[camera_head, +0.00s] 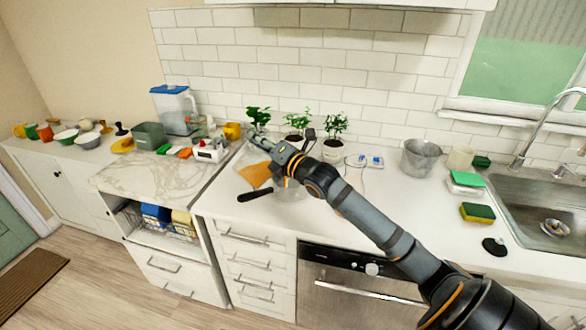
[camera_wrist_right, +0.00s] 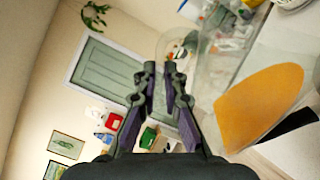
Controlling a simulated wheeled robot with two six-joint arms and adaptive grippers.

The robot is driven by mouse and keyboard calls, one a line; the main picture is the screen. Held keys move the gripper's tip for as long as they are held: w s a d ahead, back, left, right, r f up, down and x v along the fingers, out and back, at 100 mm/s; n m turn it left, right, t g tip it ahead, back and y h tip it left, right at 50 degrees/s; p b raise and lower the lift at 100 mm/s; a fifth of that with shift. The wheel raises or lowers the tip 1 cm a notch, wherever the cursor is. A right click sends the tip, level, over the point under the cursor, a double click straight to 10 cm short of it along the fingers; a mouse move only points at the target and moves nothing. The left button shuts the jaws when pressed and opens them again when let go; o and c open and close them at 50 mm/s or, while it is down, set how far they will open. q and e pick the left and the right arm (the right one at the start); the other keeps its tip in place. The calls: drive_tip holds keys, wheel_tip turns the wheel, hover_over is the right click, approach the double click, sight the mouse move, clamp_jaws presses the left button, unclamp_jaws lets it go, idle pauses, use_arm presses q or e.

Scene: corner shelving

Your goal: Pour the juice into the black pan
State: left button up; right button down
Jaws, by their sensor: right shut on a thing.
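A clear, glassy surface (camera_wrist_right: 213,68) shows beside the fingertips in that view. In the head view a clear thing (camera_head: 291,193) shows below my gripper, partly hidden by it. I cannot make out juice in it. I cannot identify a black pan with certainty; a black handle-like thing (camera_head: 255,193) lies on the counter. My left gripper is not in view.
An orange-brown flat piece (camera_head: 255,175) lies close by; it also shows in the right wrist view (camera_wrist_right: 258,106). Plants (camera_head: 334,128) stand behind. A blue-lidded jug (camera_head: 176,108) stands back left. A grey pot (camera_head: 421,157) and sink (camera_head: 525,215) are right. The front middle counter is clear.

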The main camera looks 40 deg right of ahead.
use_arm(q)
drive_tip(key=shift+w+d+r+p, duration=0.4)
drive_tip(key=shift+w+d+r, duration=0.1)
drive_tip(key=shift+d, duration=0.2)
use_arm(e)
drive_tip(key=shift+w+d+r+m, duration=0.1)
drive_tip(key=shift+d+r+m, duration=0.05)
drive_tip(key=shift+d+m, duration=0.6)
